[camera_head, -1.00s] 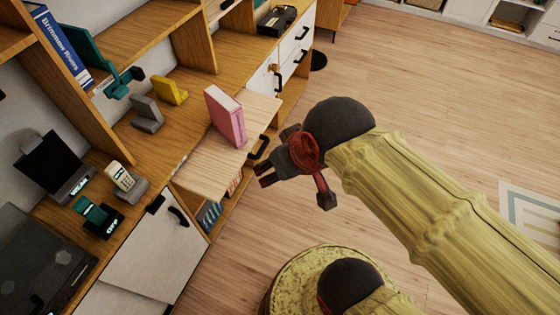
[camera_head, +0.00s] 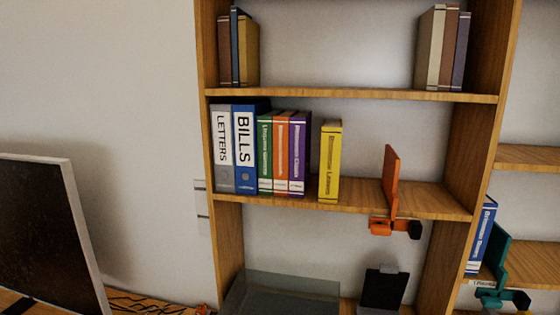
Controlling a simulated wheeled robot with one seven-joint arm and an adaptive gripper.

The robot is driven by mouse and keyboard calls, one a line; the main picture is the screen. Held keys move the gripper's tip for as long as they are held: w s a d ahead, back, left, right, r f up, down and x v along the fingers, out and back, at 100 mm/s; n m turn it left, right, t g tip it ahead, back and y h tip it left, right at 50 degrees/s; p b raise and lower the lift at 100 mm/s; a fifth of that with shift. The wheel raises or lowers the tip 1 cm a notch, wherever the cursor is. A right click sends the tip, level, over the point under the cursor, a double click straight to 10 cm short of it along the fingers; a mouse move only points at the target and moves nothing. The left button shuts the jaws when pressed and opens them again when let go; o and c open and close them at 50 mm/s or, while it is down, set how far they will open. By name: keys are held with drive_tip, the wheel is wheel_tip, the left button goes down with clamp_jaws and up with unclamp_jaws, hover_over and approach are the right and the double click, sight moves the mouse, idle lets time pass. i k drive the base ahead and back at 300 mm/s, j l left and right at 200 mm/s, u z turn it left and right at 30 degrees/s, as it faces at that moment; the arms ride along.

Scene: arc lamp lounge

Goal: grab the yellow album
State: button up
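The yellow album (camera_head: 330,162) stands upright on the middle shelf, its labelled spine facing me. A narrow gap separates it from the purple album (camera_head: 298,166) on its left. There is open shelf on its right, up to an orange upright clamp-on bookend (camera_head: 391,180). My gripper is not in the present view, so whether it is open or holds anything is hidden.
Green, orange, "BILLS" (camera_head: 245,148) and "LETTERS" (camera_head: 222,149) binders fill the shelf's left end. More books (camera_head: 244,50) stand on the shelf above. A dark screen (camera_head: 55,235) is at the left. A teal clamp (camera_head: 495,275) and blue book (camera_head: 481,235) are at the right.

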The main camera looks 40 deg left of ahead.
sight(331, 130)
drive_tip(key=i+u, duration=0.1)
drive_tip(key=u, duration=0.3)
drive_tip(key=i+j+u, duration=0.1)
drive_tip(key=u, duration=0.35)
drive_tip(key=i+u, duration=0.1)
drive_tip(key=u, duration=0.3)
